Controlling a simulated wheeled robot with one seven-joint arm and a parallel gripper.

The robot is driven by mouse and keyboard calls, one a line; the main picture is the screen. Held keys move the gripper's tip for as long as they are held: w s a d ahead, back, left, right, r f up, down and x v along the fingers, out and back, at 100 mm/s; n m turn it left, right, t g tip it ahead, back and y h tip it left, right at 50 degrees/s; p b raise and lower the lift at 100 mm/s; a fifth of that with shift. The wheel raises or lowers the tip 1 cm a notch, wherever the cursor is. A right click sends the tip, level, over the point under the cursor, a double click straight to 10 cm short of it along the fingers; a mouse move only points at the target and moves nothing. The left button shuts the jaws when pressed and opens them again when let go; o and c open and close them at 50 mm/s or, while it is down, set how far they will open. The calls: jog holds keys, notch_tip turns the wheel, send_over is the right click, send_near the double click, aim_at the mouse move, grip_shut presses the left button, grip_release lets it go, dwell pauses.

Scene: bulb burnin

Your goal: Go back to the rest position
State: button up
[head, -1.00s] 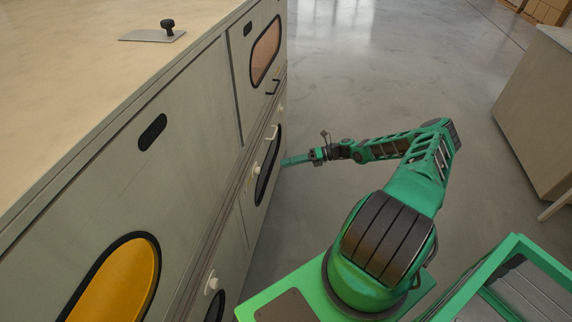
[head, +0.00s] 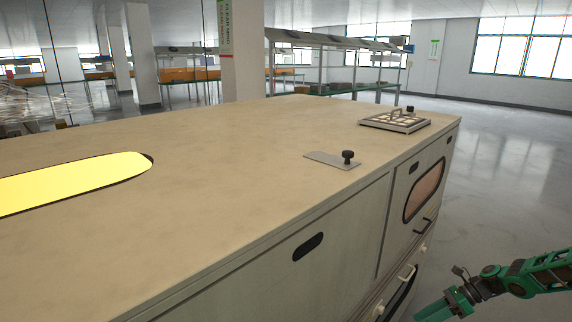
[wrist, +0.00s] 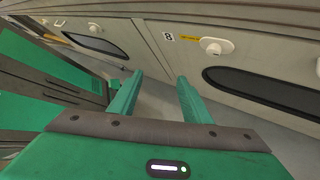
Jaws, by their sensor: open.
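My gripper (head: 447,306) shows at the lower right of the head view, beside the front face of the cabinet (head: 262,262). In the wrist view the two green fingers of my gripper (wrist: 160,98) stand apart with nothing between them. Beyond the fingertips are the cabinet's lower doors, with a white knob (wrist: 216,47), a dark oval window (wrist: 268,88) and a tag reading 8 (wrist: 168,37). The gripper appears clear of the doors.
On the cabinet top are a plate with a black knob (head: 332,160), a framed tray (head: 394,122) and a glowing yellow window (head: 75,183). Handles (head: 407,273) stick out from the front. Open grey floor (head: 510,165) lies to the right.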

jog(key=s+r+n+g+h, duration=0.1)
jog(key=s+r+n+h, duration=0.45)
jog(key=r, duration=0.75)
jog(key=s+r+n+g+h, duration=0.25)
jog(key=s+r+n, duration=0.35)
jog(key=s+r, duration=0.6)
jog(key=s+a+r+n+t+h, duration=0.1)
jog(key=s+a+r+n, duration=0.1)
jog(key=s, duration=0.6)
jog(key=s+a+r+n+t+h, duration=0.1)
jog(key=s+a+r+n+t, duration=0.1)
jog(key=s+r+n, duration=0.3)
notch_tip(320, 180, up, 2)
jog(key=s, duration=0.2)
jog(key=shift+s+r, duration=0.25)
jog(key=shift+s, duration=0.1)
jog(key=shift+t, duration=0.25)
jog(key=shift+w+f, duration=0.25)
jog(key=shift+w, duration=0.35)
